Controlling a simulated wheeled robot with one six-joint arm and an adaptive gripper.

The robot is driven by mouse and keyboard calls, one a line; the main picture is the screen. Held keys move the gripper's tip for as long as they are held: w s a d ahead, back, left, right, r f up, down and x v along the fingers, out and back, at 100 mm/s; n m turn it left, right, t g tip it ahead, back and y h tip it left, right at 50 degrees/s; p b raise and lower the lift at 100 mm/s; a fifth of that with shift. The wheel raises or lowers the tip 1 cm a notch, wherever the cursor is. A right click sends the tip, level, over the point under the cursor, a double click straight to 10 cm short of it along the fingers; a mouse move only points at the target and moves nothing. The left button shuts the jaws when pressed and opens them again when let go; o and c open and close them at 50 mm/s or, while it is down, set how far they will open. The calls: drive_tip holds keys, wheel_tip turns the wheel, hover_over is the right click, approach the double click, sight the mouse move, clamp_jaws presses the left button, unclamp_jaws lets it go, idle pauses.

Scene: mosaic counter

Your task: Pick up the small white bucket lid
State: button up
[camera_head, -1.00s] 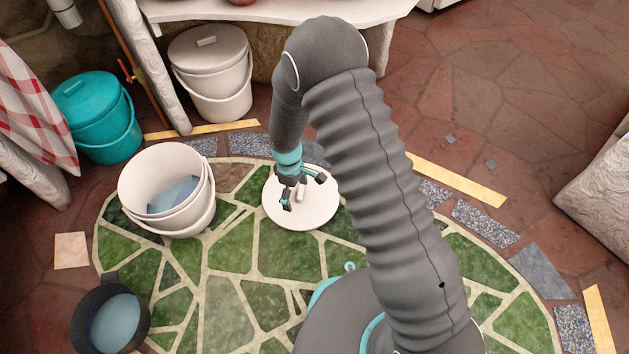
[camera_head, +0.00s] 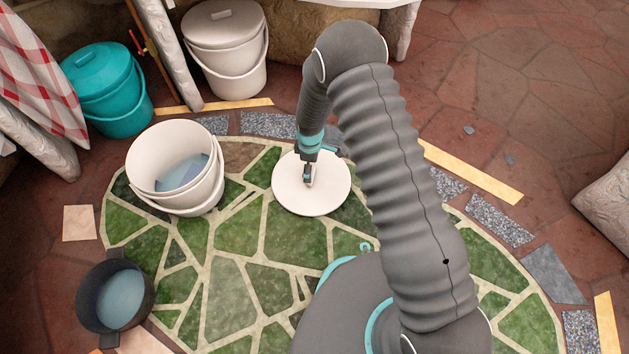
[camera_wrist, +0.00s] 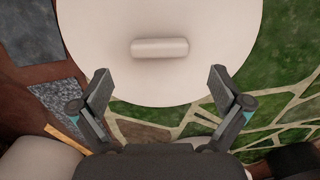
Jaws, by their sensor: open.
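The small white bucket lid (camera_head: 325,200) is a round white disc lying flat on the green mosaic floor, right of the open white bucket. In the wrist view the lid (camera_wrist: 120,70) fills the upper middle, with its bar-shaped handle (camera_wrist: 160,48) lying across the picture. My gripper (camera_head: 308,180) is over the lid, near its handle, which it partly hides in the head view. In the wrist view my gripper (camera_wrist: 158,82) is open and its two fingers are apart. The handle lies ahead of the fingertips, with nothing between them.
The open white bucket (camera_head: 205,190) with water stands left of the lid. A dark pot (camera_head: 140,318) of water is at lower left. A teal lidded bucket (camera_head: 125,120) and a white lidded bucket (camera_head: 235,80) stand behind. Bare mosaic lies in front.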

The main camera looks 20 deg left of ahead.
sight(329, 187)
drive_tip(key=shift+f+b, duration=0.45)
drive_tip(key=shift+f, duration=2.45)
drive_tip(key=c, duration=1.2)
